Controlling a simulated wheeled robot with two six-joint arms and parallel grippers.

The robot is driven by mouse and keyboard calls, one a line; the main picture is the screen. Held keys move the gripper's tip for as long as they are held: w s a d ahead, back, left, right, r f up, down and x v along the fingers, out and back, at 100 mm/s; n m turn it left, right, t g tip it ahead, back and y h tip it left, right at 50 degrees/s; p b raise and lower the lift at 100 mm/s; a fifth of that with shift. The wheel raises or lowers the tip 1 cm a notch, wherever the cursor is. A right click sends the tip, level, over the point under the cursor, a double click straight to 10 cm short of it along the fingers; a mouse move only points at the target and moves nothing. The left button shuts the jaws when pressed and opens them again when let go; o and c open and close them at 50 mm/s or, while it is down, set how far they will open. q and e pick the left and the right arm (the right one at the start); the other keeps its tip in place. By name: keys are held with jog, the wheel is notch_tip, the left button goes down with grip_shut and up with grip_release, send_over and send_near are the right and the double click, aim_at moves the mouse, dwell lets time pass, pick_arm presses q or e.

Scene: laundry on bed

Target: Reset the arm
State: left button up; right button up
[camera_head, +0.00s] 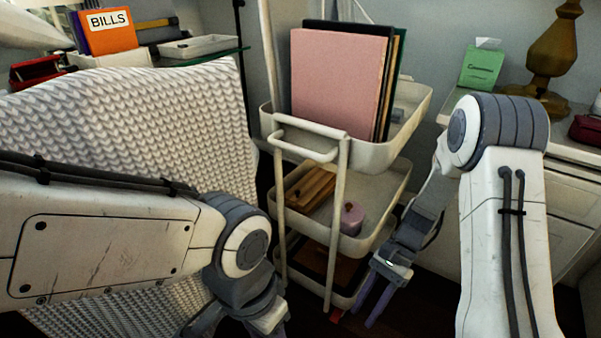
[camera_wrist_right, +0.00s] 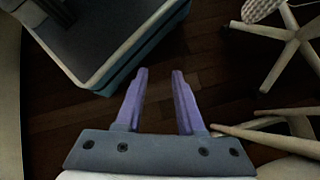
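My right arm (camera_head: 505,220) comes in from the right side of the head view and bends down. My right gripper (camera_head: 378,302) hangs low in front of the white cart, pointing down. In the right wrist view the same gripper (camera_wrist_right: 157,85) shows two purple fingers apart with only dark floor between them, so it is open and empty. My left arm (camera_head: 110,235) crosses the lower left of the head view. The left gripper's body is partly visible at the bottom edge, and its fingertips are hidden or out of frame.
A white three-tier cart (camera_head: 340,190) stands in the middle, with a pink book (camera_head: 335,85) upright on top. A knitted white blanket (camera_head: 150,120) fills the left. A white cabinet (camera_head: 575,195) stands right. The right wrist view shows wooden floor (camera_wrist_right: 205,50) and chair legs (camera_wrist_right: 280,70).

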jog(key=s+a+r+n+t+h+p, duration=0.2)
jog(key=s+a+r+n, duration=0.15)
jog(key=r+n, duration=0.35)
jog(key=s+a+r+n+t+h+p, duration=0.1)
jog(key=s+a+r+n+t+p, duration=0.15)
jog(key=s+r+n, duration=0.4)
jog(key=s+a+r+n+t+h+p, duration=0.25)
jog(key=r+n, duration=0.25)
jog(key=r, duration=0.5)
notch_tip(320, 180, up, 37)
jog(key=p, duration=3.7)
jog(key=shift+a+g+p, duration=0.3)
jog(key=shift+a+g, duration=0.1)
